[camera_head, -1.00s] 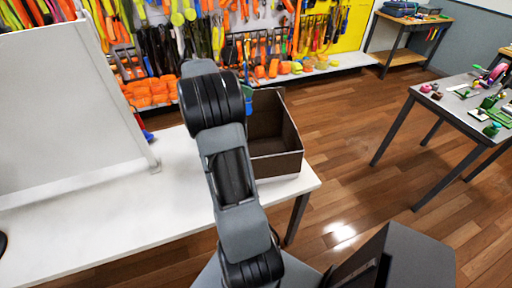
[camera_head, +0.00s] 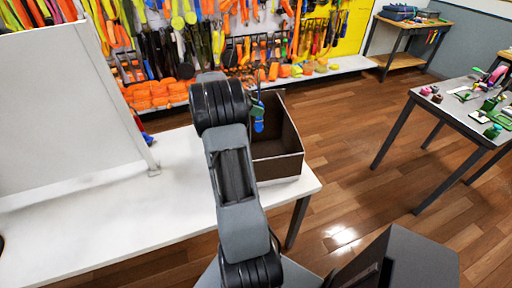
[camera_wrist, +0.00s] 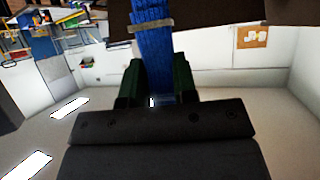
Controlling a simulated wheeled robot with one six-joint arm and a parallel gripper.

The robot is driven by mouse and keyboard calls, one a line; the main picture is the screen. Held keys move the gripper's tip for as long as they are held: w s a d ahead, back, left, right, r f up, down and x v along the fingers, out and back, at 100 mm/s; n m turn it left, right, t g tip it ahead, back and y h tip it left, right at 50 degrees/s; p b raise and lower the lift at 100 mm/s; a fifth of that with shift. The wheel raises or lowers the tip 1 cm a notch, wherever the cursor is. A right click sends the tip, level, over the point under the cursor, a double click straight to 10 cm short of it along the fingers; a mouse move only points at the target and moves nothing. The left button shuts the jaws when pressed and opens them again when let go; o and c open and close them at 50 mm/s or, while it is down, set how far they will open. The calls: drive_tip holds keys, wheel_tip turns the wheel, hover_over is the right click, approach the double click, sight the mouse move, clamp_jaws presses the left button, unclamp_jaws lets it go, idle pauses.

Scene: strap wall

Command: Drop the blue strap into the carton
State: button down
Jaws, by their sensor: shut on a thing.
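The blue strap (camera_head: 259,126) hangs from my gripper (camera_head: 257,106) over the open carton (camera_head: 278,168), near its left side. The carton is dark brown and stands at the right end of the white table; my arm hides part of its left side. In the wrist view my gripper (camera_wrist: 157,88) has its green fingers shut on the blue strap (camera_wrist: 152,38), which runs up out of the picture past a pale band. Whether the strap touches the carton cannot be told.
A white upright panel (camera_head: 70,110) stands on the white table (camera_head: 110,225) at left. Behind is a wall of hanging straps and tools (camera_head: 200,40). A side table (camera_head: 463,110) with small items is at right, with clear wooden floor between.

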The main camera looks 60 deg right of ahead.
drive_tip(key=c, duration=0.8)
unclamp_jaws()
drive_tip(key=b+v, duration=0.3)
drive_tip(key=v, duration=1.1)
drive_tip(key=shift+d, duration=0.1)
drive_tip(key=shift+f, duration=0.1)
